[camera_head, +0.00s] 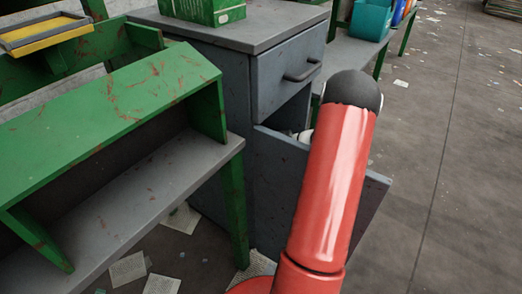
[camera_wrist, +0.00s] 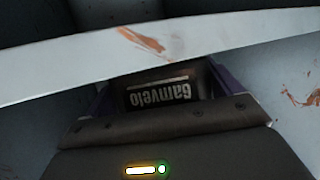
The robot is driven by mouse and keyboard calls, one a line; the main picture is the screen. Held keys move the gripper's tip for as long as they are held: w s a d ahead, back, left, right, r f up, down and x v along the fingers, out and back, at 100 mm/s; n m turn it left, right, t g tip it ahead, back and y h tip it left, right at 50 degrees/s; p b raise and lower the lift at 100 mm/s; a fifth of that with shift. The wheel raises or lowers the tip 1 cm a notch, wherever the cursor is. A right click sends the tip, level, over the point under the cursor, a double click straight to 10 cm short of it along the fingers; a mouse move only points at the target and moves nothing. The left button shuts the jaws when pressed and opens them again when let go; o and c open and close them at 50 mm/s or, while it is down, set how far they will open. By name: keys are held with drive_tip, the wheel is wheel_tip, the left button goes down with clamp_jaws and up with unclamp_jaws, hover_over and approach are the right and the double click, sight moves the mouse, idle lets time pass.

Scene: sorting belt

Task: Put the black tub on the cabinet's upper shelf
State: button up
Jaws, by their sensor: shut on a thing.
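In the wrist view my gripper (camera_wrist: 162,88) is shut on the black tub (camera_wrist: 158,97), whose upside-down "Gamvelo" lettering faces the camera. The tub sits between the two dark fingers, and its far side is hidden. A pale board edge (camera_wrist: 60,66) with a rust-brown mark crosses the view in front of the tub's far part. In the head view the grey cabinet (camera_head: 215,65) has a closed drawer on top and an open compartment below. The tub and my gripper are hidden there behind my red arm and the cabinet's open door (camera_head: 270,190).
A green bench (camera_head: 110,110) with a grey lower board stands close to the cabinet's left. A green box (camera_head: 203,8) stands on the cabinet top. A teal bin (camera_head: 370,18) stands behind. Papers (camera_head: 128,268) litter the floor; the right-hand floor is mostly open.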

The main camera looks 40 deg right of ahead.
drive_tip(key=shift+f+b, duration=0.1)
drive_tip(key=shift+b, duration=0.2)
drive_tip(key=o, duration=0.7)
drive_tip(key=shift+o, duration=0.2)
drive_tip(key=shift+s+d+r+p, duration=0.1)
drive_tip(key=shift+r+p, duration=0.25)
drive_tip(key=shift+p, duration=0.05)
drive_tip(key=v, duration=1.1)
drive_tip(key=shift+s+d+r, duration=0.15)
drive_tip(key=shift+s, duration=0.1)
